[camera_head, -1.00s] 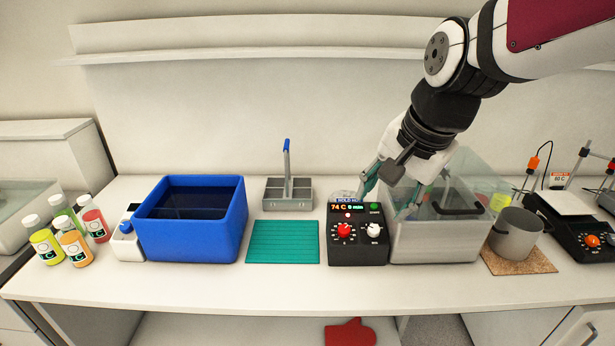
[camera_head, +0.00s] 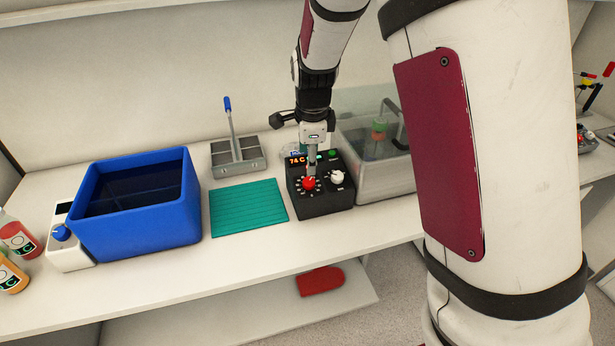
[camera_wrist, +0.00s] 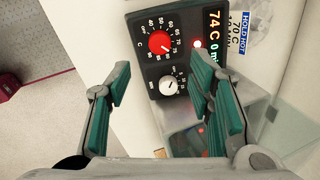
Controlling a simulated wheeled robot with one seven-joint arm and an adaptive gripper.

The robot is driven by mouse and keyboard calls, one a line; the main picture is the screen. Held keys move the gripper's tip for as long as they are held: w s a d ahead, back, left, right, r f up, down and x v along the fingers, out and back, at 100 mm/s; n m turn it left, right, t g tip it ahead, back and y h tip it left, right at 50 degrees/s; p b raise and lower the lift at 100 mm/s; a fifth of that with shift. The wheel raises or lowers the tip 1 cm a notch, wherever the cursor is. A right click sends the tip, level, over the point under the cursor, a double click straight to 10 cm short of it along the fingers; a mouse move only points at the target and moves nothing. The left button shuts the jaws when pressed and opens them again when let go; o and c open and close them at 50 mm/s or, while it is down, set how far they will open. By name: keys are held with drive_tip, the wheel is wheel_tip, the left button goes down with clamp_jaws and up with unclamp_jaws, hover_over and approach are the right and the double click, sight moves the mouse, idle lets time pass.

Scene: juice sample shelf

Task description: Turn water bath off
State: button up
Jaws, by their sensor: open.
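The water bath's black control box (camera_head: 322,200) stands on the bench with its clear tank (camera_head: 375,170) at its right. Its red knob (camera_head: 309,184) and white knob (camera_head: 337,177) face me, and the lit display (camera_head: 297,160) reads 74 C. In the wrist view the red knob (camera_wrist: 160,43) points at the high end of its temperature scale, and the white knob (camera_wrist: 168,84) sits below it.
A teal mat (camera_head: 248,207) lies left of the control box, with a grey divided carrier (camera_head: 238,158) behind it. A blue bath (camera_head: 145,220) stands farther left beside bottles (camera_head: 18,240). A red mitt (camera_head: 320,281) lies on the lower shelf.

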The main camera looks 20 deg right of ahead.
sight(309, 181)
drive_tip(key=x, duration=1)
drive_tip(key=shift+s, duration=0.1)
clamp_jaws()
